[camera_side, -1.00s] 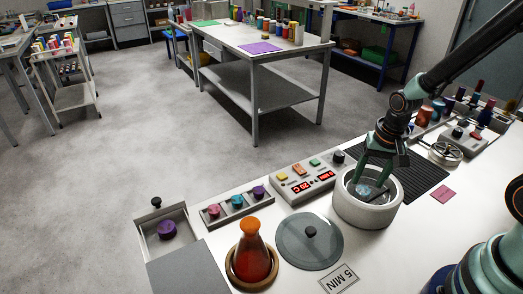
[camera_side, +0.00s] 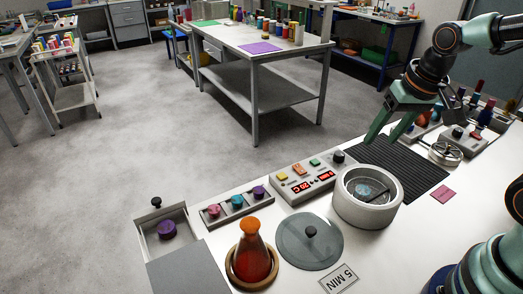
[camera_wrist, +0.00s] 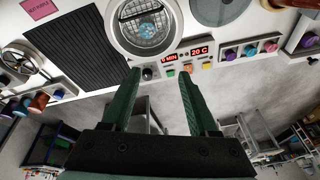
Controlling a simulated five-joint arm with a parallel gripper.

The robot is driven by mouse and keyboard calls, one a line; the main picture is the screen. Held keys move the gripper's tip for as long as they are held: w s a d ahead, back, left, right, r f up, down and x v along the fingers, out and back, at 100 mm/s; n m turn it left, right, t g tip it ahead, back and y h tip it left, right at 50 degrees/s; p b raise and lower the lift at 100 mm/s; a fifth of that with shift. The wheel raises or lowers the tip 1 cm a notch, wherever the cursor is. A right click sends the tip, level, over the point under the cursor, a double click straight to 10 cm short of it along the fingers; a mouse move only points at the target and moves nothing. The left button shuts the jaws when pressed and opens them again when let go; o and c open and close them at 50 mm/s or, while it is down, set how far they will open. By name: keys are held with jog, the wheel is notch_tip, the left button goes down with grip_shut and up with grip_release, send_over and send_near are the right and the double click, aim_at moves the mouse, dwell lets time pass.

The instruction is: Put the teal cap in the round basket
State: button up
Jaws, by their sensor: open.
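The teal cap (camera_side: 366,190) lies inside the round wire basket (camera_side: 382,195), which sits down in the grey round chamber (camera_side: 365,212). In the wrist view the cap (camera_wrist: 147,31) shows near the middle of the basket (camera_wrist: 147,12). My gripper (camera_side: 379,143) is open and empty, above and behind the chamber in the side view. Its two green fingers (camera_wrist: 160,74) are apart in the wrist view, just past the chamber rim, over the control panel's edge. The cap's underside is hidden.
A control panel (camera_side: 305,181) with buttons and red displays stands beside the chamber. A grey round lid (camera_side: 295,250) lies on the counter. An orange flask (camera_side: 252,258), a rack of coloured caps (camera_side: 234,207) and a drawer with a purple cap (camera_side: 167,230) are to the left.

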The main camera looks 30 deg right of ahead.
jog(key=r+n, duration=0.1)
jog(key=s+a+r+n+t, duration=0.1)
jog(key=r, duration=0.1)
jog(key=a+r+n+t, duration=0.1)
jog(key=n, duration=0.1)
jog(key=shift+s+r, duration=0.3)
jog(key=shift+s, duration=0.05)
jog(key=shift+w, duration=0.1)
dwell(0.4)
